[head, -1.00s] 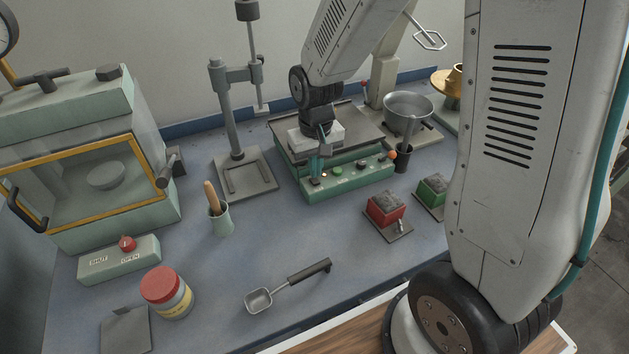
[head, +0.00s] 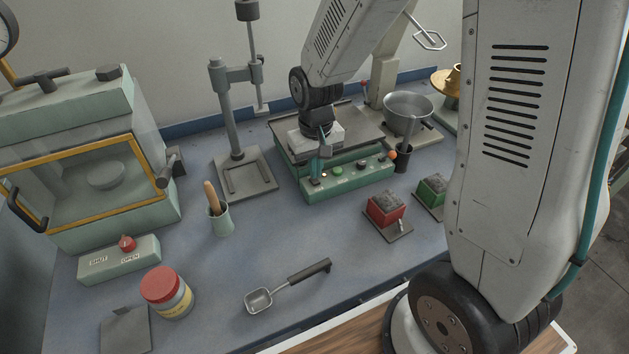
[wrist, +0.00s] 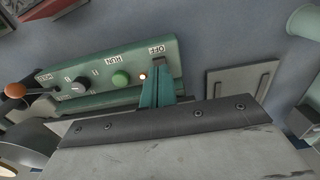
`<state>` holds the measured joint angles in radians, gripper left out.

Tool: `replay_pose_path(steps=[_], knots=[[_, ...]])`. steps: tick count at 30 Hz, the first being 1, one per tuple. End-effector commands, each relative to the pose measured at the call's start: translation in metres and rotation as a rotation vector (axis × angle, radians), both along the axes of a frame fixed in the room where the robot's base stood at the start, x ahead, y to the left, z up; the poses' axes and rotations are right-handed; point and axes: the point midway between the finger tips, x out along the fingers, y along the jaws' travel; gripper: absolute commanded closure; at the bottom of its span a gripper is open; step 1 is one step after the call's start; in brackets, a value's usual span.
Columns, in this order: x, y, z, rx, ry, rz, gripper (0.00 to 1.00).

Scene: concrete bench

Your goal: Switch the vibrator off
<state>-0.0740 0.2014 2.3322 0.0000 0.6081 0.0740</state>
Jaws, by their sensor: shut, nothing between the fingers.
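The vibrator is a green box with a grey top plate (head: 358,122), at the back middle of the bench. Its front panel (head: 350,180) carries a green button (wrist: 121,78) by the word RUN, a small glowing lamp (wrist: 143,76), a grey knob (wrist: 78,88) and an orange-balled lever (wrist: 15,90). My gripper (head: 315,170) is shut and empty, fingers at the panel's OFF end. In the wrist view the teal fingers (wrist: 157,80) cover the spot just below the OFF label (wrist: 156,49). The OFF control is hidden there, and I cannot tell whether the fingertips touch it.
A grey stand (head: 240,170) is left of the vibrator. A metal bowl (head: 408,110) stands to its right. Red (head: 386,208) and green (head: 432,190) moulds sit in front to the right. A scoop (head: 258,300) lies at the front, with clear bench between.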

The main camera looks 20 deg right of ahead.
Motion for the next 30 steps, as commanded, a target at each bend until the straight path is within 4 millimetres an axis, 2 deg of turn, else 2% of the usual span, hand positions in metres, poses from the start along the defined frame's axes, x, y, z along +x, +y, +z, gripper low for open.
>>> replay_pose_path(steps=[30], knots=[[0.000, 0.000, -0.016, 0.000, 0.000, 0.000, 1.00]])
